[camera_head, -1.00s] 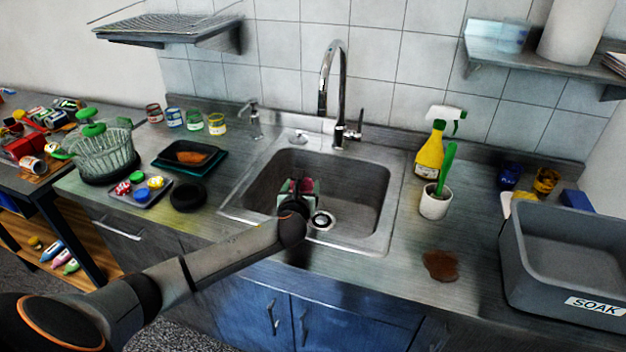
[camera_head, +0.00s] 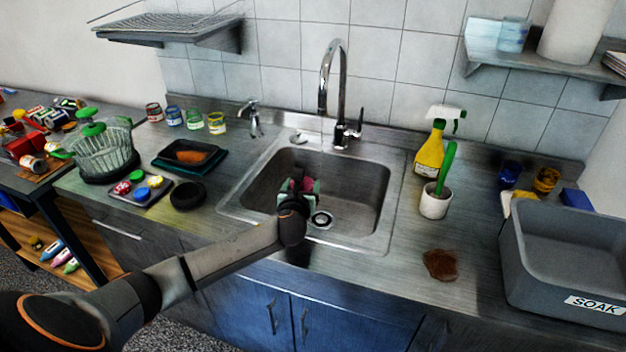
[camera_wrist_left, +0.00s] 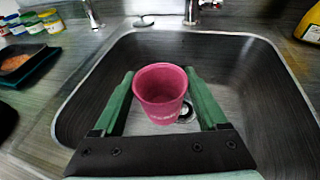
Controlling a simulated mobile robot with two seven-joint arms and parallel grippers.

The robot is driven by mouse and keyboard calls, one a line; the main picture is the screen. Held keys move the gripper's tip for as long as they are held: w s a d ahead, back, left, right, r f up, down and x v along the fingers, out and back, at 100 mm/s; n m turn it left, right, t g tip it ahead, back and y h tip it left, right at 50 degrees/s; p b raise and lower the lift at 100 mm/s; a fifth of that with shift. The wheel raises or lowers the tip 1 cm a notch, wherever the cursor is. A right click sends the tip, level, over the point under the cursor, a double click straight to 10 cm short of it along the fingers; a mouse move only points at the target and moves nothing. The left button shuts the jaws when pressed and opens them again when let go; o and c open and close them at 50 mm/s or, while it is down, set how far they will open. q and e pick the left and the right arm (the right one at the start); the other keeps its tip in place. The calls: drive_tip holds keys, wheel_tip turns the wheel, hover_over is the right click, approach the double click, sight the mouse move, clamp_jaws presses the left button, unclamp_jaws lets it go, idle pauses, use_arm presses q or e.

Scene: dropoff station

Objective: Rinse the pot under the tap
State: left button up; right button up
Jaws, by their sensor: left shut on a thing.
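A small pink pot (camera_wrist_left: 160,88) is held upright between the green fingers of my left gripper (camera_wrist_left: 162,108) in the left wrist view. In the head view the left gripper (camera_head: 298,190) is over the sink basin (camera_head: 350,178), and the pot (camera_head: 307,184) shows only as a small pink patch, mostly hidden by the gripper. The chrome tap (camera_head: 343,85) arches over the back of the basin, behind the pot. A faint thin line hangs below its spout; I cannot tell surely whether it is water. My right gripper is not in view.
A yellow spray bottle (camera_head: 431,150) and a white holder with a green-handled brush (camera_head: 436,202) stand right of the sink. A grey SOAK tub (camera_head: 512,262) is far right. Jars, black trays (camera_head: 176,168) and a glass basket (camera_head: 102,153) are left. The basin is otherwise clear.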

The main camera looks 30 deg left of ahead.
use_arm(q)
drive_tip(key=s+r+p, duration=0.2)
drive_tip(key=p, duration=0.1)
drive_tip(key=shift+s+d+r+p, duration=0.1)
drive_tip(key=shift+s+r+p, duration=0.05)
drive_tip(key=shift+s+r, duration=0.5)
drive_tip(key=shift+s+d+r+p, duration=0.15)
drive_tip(key=shift+s+r, duration=0.25)
drive_tip(key=shift+s, duration=0.45)
drive_tip(key=shift+a, duration=0.1)
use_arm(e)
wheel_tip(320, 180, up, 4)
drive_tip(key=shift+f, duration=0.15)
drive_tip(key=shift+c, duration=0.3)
